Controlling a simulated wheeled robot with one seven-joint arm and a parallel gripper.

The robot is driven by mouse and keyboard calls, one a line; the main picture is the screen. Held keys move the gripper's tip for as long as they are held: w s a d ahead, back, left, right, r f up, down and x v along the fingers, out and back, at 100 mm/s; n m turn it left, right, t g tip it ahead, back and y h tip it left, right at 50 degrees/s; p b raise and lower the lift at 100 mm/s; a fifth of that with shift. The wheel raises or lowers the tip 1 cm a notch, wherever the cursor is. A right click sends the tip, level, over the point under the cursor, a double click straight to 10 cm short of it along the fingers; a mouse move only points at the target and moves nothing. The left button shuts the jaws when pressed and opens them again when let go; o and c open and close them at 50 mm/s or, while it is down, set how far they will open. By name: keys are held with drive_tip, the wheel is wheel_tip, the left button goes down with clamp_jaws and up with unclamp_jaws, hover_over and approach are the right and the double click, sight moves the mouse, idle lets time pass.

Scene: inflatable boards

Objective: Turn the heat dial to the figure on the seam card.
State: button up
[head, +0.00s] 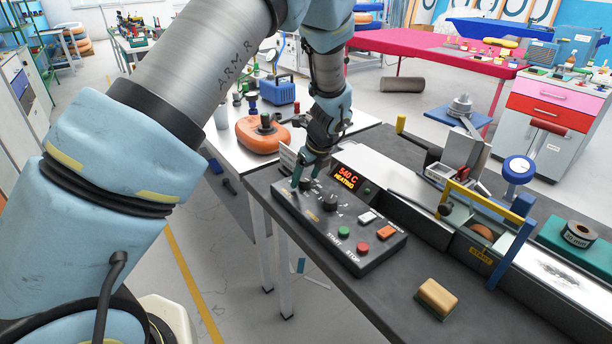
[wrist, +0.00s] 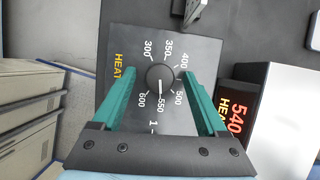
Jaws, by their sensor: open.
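The heat dial (wrist: 160,77) is a dark round knob on the black control panel (head: 365,240). Its white pointer mark points toward 550; figures from 300 to 600 ring it, partly covered by a finger. My gripper (wrist: 160,84) is open, its two green fingers on either side of the dial with gaps visible. In the head view my gripper (head: 307,178) is over the panel's far left end. The lit display (head: 345,177) reads 540 C HEATING. A white card-like piece (head: 287,158) stands behind the panel, partly hidden; no figure is readable on it.
Beside the dial are a second black knob (head: 330,202), a green START button (head: 344,232) and a red STOP button (head: 363,248). A yellow-and-blue clamp frame (head: 490,205) stands to the right. A tan block (head: 436,298) lies near the bench's front edge.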

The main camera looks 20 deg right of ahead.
clamp_jaws()
idle(0.4)
drive_tip(key=n, duration=0.2)
drive_tip(key=n+y, duration=0.1)
drive_tip(key=n, duration=0.1)
drive_tip(key=shift+w+d+g+y, duration=0.1)
drive_tip(key=shift+d+g+y, duration=0.05)
drive_tip(key=shift+g+y, duration=0.15)
drive_tip(key=shift+n+g+y, duration=0.5)
drive_tip(key=shift+n, duration=1.4)
unclamp_jaws()
